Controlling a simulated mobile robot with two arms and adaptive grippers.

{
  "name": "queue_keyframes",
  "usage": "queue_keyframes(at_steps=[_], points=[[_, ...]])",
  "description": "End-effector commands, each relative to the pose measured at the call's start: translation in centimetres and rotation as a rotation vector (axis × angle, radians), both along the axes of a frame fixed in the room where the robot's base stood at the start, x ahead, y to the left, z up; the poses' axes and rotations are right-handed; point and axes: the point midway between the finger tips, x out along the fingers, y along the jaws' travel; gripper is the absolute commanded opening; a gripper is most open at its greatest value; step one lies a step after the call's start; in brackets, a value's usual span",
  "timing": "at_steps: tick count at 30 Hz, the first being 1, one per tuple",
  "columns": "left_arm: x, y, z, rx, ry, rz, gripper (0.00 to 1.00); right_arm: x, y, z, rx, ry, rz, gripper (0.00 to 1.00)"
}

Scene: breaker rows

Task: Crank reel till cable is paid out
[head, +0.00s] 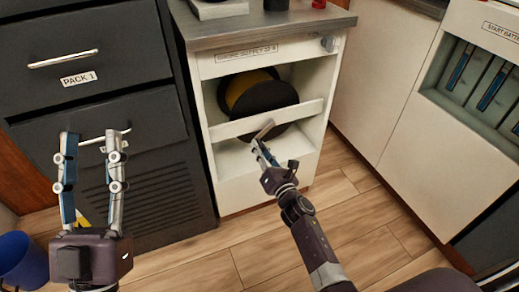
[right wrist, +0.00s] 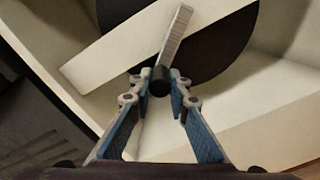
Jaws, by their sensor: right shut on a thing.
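The reel (head: 268,97) has a black round flange and sits in the open bay of a white cabinet. A yellow band (head: 243,86), possibly the wound cable, shows behind the flange. A light grey crank arm (right wrist: 176,38) crosses the flange and ends in a black grip (right wrist: 158,83). My right gripper (head: 259,146) is shut on this grip, one finger on each side in the right wrist view. My left gripper (head: 93,145) is open and empty in front of the dark drawers. No loose cable end shows.
A white crossbar (head: 228,130) runs across the bay in front of the reel. Dark drawers (head: 100,50) marked PACK 1 stand at left. A white battery rack (head: 440,110) stands at right. A blue bin (head: 22,262) is at lower left. The wooden floor (head: 235,255) is clear.

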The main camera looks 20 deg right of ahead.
Motion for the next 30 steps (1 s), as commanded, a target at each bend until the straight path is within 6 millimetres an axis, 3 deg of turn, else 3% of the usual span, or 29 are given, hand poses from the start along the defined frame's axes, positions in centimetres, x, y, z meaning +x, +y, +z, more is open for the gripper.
queue_keyframes(at_steps=[9, 10, 15, 24, 30], points=[[0.0, 0.0, 0.0, 0.000, -0.001, 0.000, 0.40, -0.1, 0.0, -0.2, 0.000, 0.004, 0.000, 0.00], [0.0, 0.0, 0.0, 0.000, -0.001, 0.000, 0.40, -0.1, 0.0, -0.2, 0.000, 0.004, 0.000, 0.18], [0.0, 0.0, 0.0, 0.000, 0.000, 0.000, 0.40, 0.0, 0.0, -0.1, 0.000, 0.002, 0.000, 0.34], [0.0, 0.0, 0.0, -0.001, 0.000, -0.001, 0.40, -0.2, 0.0, -0.1, 0.000, 0.001, 0.000, 0.34], [0.0, 0.0, 0.0, -0.001, 0.000, -0.001, 0.40, -2.6, -0.2, -0.1, 0.000, 0.002, 0.000, 0.34]])
